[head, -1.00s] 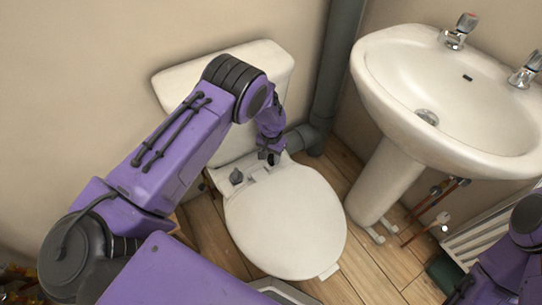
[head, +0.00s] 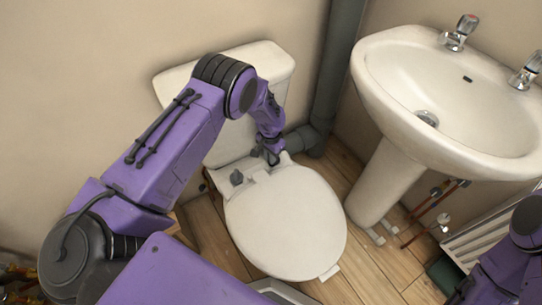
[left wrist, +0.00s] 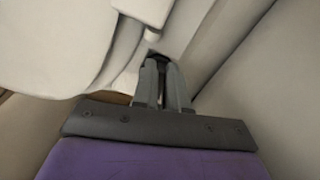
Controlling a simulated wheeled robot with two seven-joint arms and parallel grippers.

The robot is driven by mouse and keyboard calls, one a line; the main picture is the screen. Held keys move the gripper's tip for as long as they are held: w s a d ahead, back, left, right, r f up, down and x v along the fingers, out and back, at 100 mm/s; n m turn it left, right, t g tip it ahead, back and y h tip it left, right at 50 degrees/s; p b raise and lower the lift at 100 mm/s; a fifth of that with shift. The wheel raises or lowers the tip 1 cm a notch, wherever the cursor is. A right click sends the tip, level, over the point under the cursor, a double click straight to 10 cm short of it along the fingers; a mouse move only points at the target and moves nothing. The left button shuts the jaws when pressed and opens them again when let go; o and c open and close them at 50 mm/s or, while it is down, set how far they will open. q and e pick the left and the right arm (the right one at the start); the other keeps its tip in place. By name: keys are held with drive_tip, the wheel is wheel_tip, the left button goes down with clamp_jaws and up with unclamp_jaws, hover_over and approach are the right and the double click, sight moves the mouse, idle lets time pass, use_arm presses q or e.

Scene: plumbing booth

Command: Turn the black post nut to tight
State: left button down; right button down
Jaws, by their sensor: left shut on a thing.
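My left gripper (head: 269,154) reaches down behind the toilet seat, at the back right of the pan by the cistern. In the left wrist view its two fingers (left wrist: 163,82) are close together, shut on a small dark thing (left wrist: 159,58) at their tips. It looks like the black post nut, mostly hidden by the fingers; its turn position cannot be read. A similar dark knob (head: 237,177) stands free at the back left of the seat. The right arm shows at the lower right edge, but its fingertips do not show.
The closed white toilet lid (head: 286,222) lies in front of the gripper. The white cistern (head: 272,62) is behind it. A grey waste pipe (head: 335,75) stands just right of the gripper. The white basin (head: 470,110) and pedestal are further right.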

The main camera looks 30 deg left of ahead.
use_arm(q)
drive_tip(key=m, duration=0.3)
drive_tip(key=a+m, duration=0.1)
drive_tip(key=m, duration=0.1)
drive_tip(key=shift+w+m, duration=0.2)
drive_tip(key=shift+m, duration=0.2)
idle(0.4)
drive_tip(key=c, duration=1.1)
unclamp_jaws()
drive_tip(key=shift+c, duration=0.2)
wheel_tip(320, 180, up, 3)
drive_tip(key=shift+w+r, duration=0.15)
drive_tip(key=s+d+r+p, duration=0.1)
drive_tip(key=s+d+r, duration=0.2)
drive_tip(key=s, duration=0.3)
drive_tip(key=s+d+r+p, duration=0.2)
drive_tip(key=s+d+r, duration=0.1)
drive_tip(key=s+r, duration=0.3)
drive_tip(key=shift+s+d+r, duration=0.25)
drive_tip(key=shift+s+r, duration=0.05)
drive_tip(key=shift+s, duration=0.05)
